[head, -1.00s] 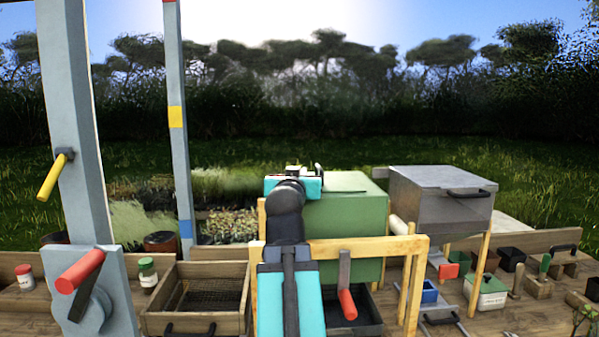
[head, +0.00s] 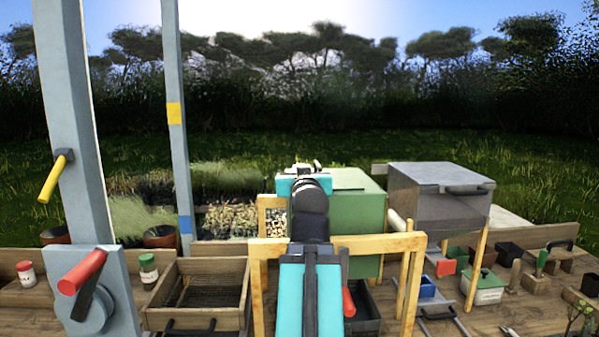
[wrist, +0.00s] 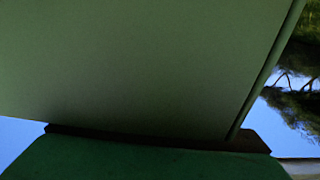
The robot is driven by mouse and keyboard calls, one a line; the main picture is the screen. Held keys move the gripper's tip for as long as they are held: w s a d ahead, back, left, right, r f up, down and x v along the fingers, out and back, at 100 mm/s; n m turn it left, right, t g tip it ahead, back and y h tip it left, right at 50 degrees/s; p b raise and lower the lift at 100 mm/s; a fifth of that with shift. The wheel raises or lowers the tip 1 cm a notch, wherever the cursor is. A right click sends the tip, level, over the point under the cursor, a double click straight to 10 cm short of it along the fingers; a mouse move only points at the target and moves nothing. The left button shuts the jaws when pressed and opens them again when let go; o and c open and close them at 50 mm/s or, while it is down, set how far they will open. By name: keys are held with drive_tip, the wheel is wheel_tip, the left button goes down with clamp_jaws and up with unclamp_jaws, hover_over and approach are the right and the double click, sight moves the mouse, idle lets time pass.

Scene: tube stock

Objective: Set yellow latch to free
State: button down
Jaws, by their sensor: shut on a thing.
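The yellow latch (head: 56,176) is a yellow lever on a dark pivot, on the front left blue-grey post (head: 72,120). Its free end points down and to the left. My arm stands in the middle of the head view, well to the right of the latch, with its wrist in front of the green box (head: 352,205). My gripper's fingers are hidden behind my arm in the head view and do not show in the wrist view. The wrist view is filled mostly by a pale green panel (wrist: 140,60) with a dark green part (wrist: 140,160) along the bottom. The latch is not in the wrist view.
A red-handled crank (head: 82,272) sits below the latch on the same post. A thinner post (head: 178,150) with yellow and blue bands stands behind. A wooden tray (head: 165,315), a wooden frame (head: 388,243) and a grey box (head: 440,190) crowd the bench.

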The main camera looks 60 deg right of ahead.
idle(0.3)
drive_tip(key=c, duration=1.9)
unclamp_jaws()
drive_tip(key=shift+o, duration=0.2)
drive_tip(key=shift+a+f+b, duration=0.1)
drive_tip(key=shift+a+b, duration=0.05)
drive_tip(key=shift+b, duration=0.15)
